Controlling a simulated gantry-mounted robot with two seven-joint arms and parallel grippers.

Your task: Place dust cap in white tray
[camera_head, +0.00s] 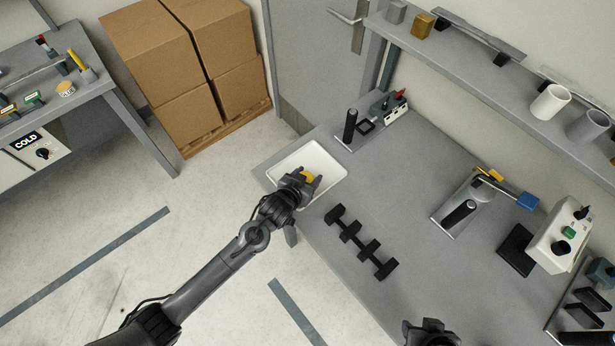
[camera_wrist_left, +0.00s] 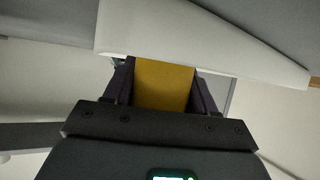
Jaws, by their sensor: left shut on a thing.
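The dust cap (camera_head: 307,176) is yellow and sits between the fingers of my left gripper (camera_head: 309,181). In the left wrist view the yellow cap (camera_wrist_left: 164,84) fills the gap between the two dark fingers of the left gripper (camera_wrist_left: 163,88). The tray's pale wall (camera_wrist_left: 190,35) shows beyond the cap in the wrist view. Part of my right gripper (camera_head: 432,332) shows at the bottom edge, its fingertips unclear.
A black rack (camera_head: 362,242) lies on the grey bench (camera_head: 410,180) right of the tray. A black post device (camera_head: 351,125) stands behind the tray. A stand with a blue-ended lever (camera_head: 465,205) and a white control box (camera_head: 558,240) are farther right. Cardboard boxes (camera_head: 190,60) stand left.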

